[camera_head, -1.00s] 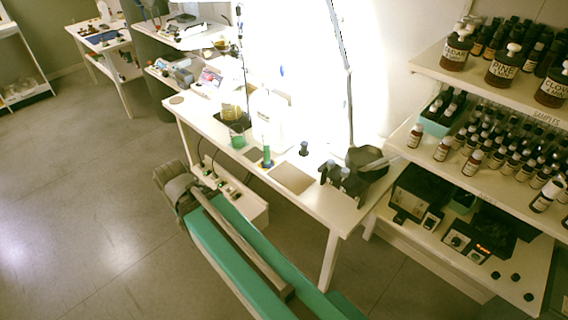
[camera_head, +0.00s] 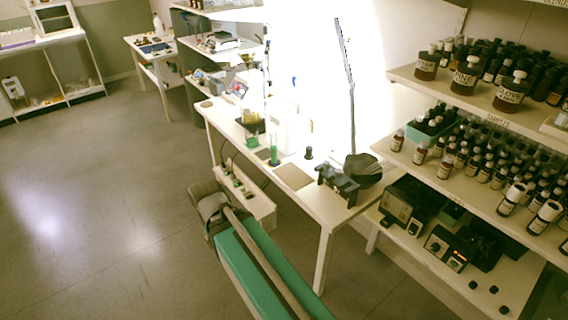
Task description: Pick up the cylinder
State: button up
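A slim upright cylinder with green in it (camera_head: 273,154) stands on the white table (camera_head: 292,177), left of a flat mat. I take it for the task's cylinder, though it is small in view. A short dark round object (camera_head: 308,153) stands to its right. A yellowish vessel (camera_head: 250,121) stands behind it to the left.
A black device (camera_head: 338,183) and a dark round lamp head (camera_head: 362,169) occupy the table's right end. A shelf (camera_head: 428,167) with many bottles stands at the right. A low white shelf with small items (camera_head: 248,198) sits beneath the table. Open floor lies at left.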

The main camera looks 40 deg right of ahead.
aim_at(275, 162)
jog(key=u, duration=0.05)
jog(key=k, duration=0.8)
jog(key=z, duration=1.1)
jog(key=i, duration=1.4)
jog(key=u, duration=0.05)
